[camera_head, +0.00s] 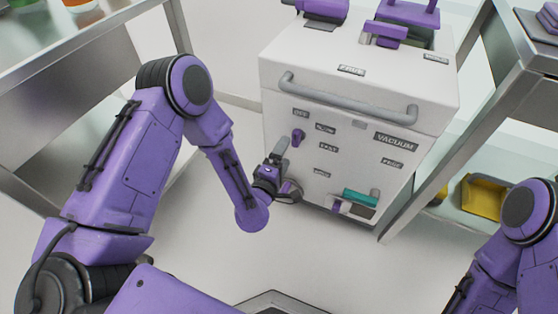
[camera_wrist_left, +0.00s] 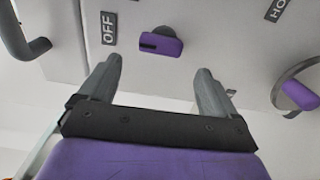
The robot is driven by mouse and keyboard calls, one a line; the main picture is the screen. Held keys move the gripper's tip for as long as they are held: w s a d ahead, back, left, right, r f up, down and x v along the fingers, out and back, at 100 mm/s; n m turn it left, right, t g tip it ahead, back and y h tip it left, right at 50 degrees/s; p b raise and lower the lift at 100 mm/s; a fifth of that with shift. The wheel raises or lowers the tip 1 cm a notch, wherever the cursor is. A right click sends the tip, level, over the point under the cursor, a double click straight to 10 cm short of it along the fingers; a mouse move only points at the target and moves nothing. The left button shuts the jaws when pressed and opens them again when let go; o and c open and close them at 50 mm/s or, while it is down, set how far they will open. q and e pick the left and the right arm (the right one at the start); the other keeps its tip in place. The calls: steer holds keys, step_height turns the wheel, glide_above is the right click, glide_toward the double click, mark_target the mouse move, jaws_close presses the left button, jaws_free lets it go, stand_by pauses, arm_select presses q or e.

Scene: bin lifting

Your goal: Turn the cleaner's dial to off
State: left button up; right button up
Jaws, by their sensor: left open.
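The cleaner (camera_head: 350,140) is a white box-shaped machine with a grey bar handle along its upper front edge. My left gripper (camera_head: 280,147) is in front of the panel, just below and left of the dial. In the wrist view its two fingers (camera_wrist_left: 158,92) stand apart with nothing between them. My right gripper is out of view.
The grey bar handle (camera_head: 350,102) juts out above the dial. A teal-handled part (camera_head: 360,198) sits low on the panel. A steel shelf with a yellow bin (camera_head: 482,197) stands at right, and a steel bench (camera_head: 90,75) at left.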

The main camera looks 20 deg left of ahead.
arm_select(q)
steer(key=s, duration=0.4)
steer(key=shift+s, duration=0.3)
steer(key=shift+f, duration=0.1)
steer(key=s+a+f+m+g+y, duration=0.1)
steer(key=s+a+f+m+g, duration=0.3)
steer(key=s+f+m+g, duration=0.7)
steer(key=s+a+f+g+y, duration=0.2)
steer(key=s+a+f, duration=0.15)
steer(key=s, duration=0.45)
steer(key=s+a+f+g+y, duration=0.1)
steer(key=s+a+f+g, duration=0.15)
steer(key=s+a, duration=0.35)
step_height(320, 180, up, 22)
steer(key=s+d+p, duration=0.1)
steer(key=p, duration=2.2)
steer(key=shift+d+r+t, duration=0.25)
steer(key=shift+t, duration=0.1)
